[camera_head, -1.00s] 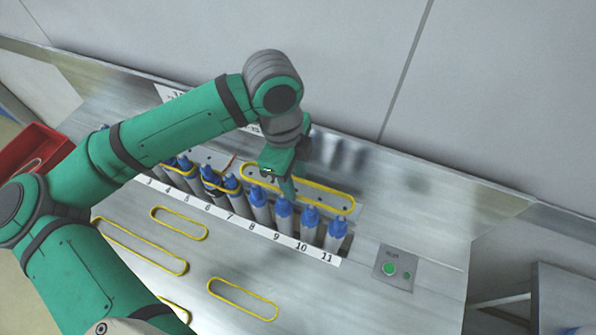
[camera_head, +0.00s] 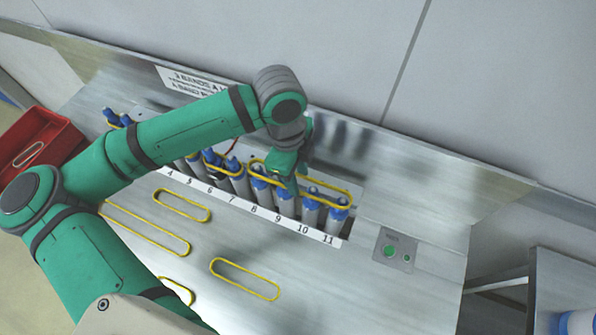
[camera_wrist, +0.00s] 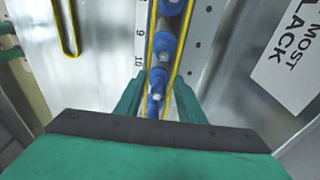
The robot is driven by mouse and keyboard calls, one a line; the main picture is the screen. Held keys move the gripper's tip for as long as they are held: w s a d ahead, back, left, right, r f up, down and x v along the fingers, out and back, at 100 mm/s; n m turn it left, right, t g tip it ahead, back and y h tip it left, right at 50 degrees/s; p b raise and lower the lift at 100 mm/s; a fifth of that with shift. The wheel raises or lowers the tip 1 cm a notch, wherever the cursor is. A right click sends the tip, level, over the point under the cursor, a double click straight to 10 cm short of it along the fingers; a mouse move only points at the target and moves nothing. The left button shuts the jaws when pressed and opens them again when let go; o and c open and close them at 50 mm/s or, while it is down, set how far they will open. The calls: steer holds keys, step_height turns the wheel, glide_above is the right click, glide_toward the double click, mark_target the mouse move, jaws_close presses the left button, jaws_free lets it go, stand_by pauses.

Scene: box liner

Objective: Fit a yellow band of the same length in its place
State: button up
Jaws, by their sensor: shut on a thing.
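My gripper (camera_head: 291,180) is shut on a long yellow band (camera_head: 328,184) over the right part of the row of blue-topped posts. The band is stretched lengthwise along the row, at the height of the blue tops (camera_head: 338,205) of about posts 8 to 11. In the wrist view, the band (camera_wrist: 151,38) runs along both sides of several blue tops (camera_wrist: 163,46), with my gripper's fingers (camera_wrist: 157,97) either side. Whether it is fully around every post is hard to tell. Something dark sits around the tops near posts 6 and 7.
Loose yellow bands lie on the metal table: a short one (camera_head: 182,205), another (camera_head: 245,279), a long one (camera_head: 150,229) and one partly hidden by my arm (camera_head: 178,290). A red bin (camera_head: 58,143) with a pale loop stands left. A green-button panel (camera_head: 395,250) is at right.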

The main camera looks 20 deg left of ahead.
steer(key=shift+f, duration=1.55)
steer(key=o, duration=1.1)
steer(key=shift+r, duration=0.1)
steer(key=r, duration=0.3)
steer(key=a+r, duration=0.1)
steer(key=r, duration=0.6)
steer(key=shift+a+r, duration=0.15)
steer(key=shift+r, duration=0.1)
